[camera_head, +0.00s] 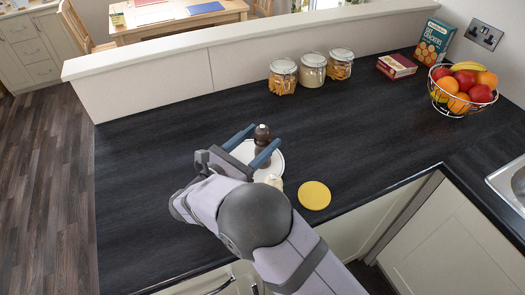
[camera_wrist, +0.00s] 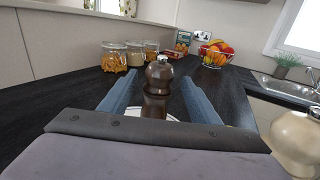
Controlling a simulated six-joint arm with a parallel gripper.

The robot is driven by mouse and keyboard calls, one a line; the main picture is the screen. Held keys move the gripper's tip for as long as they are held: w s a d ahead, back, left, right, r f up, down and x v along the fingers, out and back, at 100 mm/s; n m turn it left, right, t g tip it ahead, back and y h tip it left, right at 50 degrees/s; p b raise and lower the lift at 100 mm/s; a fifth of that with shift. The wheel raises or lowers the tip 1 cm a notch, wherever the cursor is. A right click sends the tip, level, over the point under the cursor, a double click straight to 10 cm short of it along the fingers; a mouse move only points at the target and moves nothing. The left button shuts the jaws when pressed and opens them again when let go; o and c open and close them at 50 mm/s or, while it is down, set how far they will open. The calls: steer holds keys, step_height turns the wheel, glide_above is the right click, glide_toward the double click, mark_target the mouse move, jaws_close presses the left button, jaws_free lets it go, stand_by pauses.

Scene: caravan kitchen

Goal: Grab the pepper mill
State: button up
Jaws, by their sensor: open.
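The dark brown pepper mill (camera_head: 262,134) stands upright on a white plate (camera_head: 276,163) on the dark worktop. It also shows in the wrist view (camera_wrist: 158,76), near the middle, with its round head and knob uppermost. My gripper (camera_head: 266,133) is open, with one blue finger on each side of the mill. In the wrist view the fingers (camera_wrist: 157,88) flank the mill with a visible gap on both sides. The mill's lower part is partly hidden by my gripper's dark body in the wrist view.
A cream, rounded object (camera_wrist: 297,142) stands close at the right; its top shows beside my arm (camera_head: 274,182). A yellow disc (camera_head: 314,195) lies right of the plate. Glass jars (camera_head: 313,70), boxes (camera_head: 396,66) and a fruit basket (camera_head: 462,88) stand farther back. The left worktop is clear.

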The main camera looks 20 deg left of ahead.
steer(key=shift+w+d+p, duration=0.2)
steer(key=shift+w+p, duration=0.25)
steer(key=shift+w, duration=0.05)
steer(key=shift+f+p+x, duration=0.2)
steer(key=shift+p+x, duration=0.7)
steer(key=shift+x, duration=1.15)
steer(key=shift+a, duration=0.15)
jaws_close()
steer(key=shift+r, duration=0.1)
